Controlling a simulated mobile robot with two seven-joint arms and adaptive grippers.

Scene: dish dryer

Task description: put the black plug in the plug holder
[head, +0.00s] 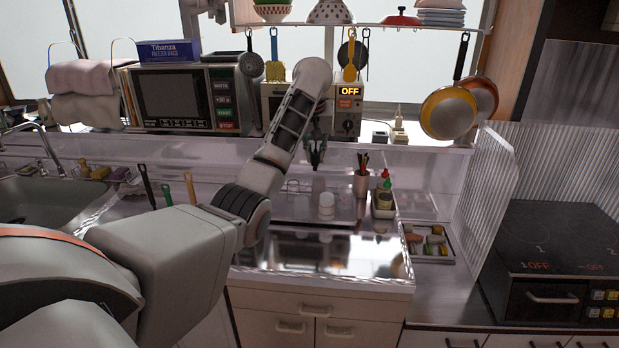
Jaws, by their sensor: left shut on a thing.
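My left gripper (316,152) is in front of the dish dryer, above the back of the counter, and points down. It is shut on a small dark thing that looks like the black plug, hard to tell apart from the dark fingers. A small cream block (398,133) that may be the plug holder stands on the ledge to the right of the gripper, apart from it. A small dark block (380,137) is just left of the cream block. My right gripper is not in view.
The dish dryer (347,124) shows OFF. A cup of sticks (361,184) and a condiment caddy (383,206) stand below the ledge. A white jar (326,205) is on the counter. Pans (447,113) hang at right. The counter front (310,253) is clear.

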